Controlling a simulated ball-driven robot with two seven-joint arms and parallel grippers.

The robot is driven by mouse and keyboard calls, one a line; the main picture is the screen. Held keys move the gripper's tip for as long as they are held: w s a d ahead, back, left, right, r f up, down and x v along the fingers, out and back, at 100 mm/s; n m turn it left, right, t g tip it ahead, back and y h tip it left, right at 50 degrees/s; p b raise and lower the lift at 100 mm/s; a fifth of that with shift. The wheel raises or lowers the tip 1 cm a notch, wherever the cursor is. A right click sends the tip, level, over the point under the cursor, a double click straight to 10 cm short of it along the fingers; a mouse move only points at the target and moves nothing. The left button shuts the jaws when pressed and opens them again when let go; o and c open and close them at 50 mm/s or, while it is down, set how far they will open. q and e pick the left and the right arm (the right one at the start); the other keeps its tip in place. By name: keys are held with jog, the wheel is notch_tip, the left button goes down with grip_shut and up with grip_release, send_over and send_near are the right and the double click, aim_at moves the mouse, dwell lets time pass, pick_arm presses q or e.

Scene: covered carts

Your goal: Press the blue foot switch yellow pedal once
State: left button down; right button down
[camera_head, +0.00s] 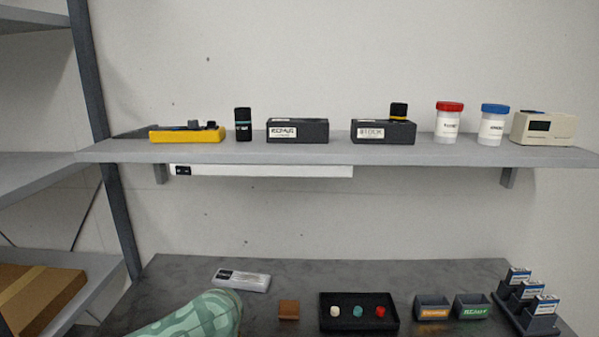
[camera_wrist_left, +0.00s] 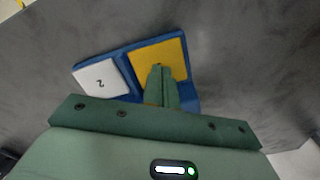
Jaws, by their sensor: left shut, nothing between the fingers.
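The blue foot switch (camera_wrist_left: 128,50) shows in the left wrist view, on a dark grey surface. It has a yellow pedal (camera_wrist_left: 174,53) on the right and a white pedal (camera_wrist_left: 97,78) with a dark mark on the left. My left gripper (camera_wrist_left: 158,68) is shut and empty, its green fingertips over the yellow pedal. I cannot tell whether they touch it. The fingers hide the pedal's lower part and some of the blue base. The foot switch is not visible in the head view, where only my green-patterned left arm shows. My right gripper is in neither view.
The dark worktop (camera_head: 290,268) holds a grey labelled box (camera_head: 243,281), a brown block (camera_head: 289,310), a black tray (camera_head: 324,325) with small coloured pieces, and small bins (camera_head: 432,308). A shelf (camera_head: 240,154) above holds boxes and jars. Grey surface around the foot switch looks clear.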

pick_arm(q)
jog(key=shift+f, duration=0.4)
dwell(0.3)
jog(key=shift+r+p, duration=1.3)
jog(key=shift+p, duration=0.5)
jog(key=shift+r+p, duration=1.75)
jog(key=shift+p, duration=1.2)
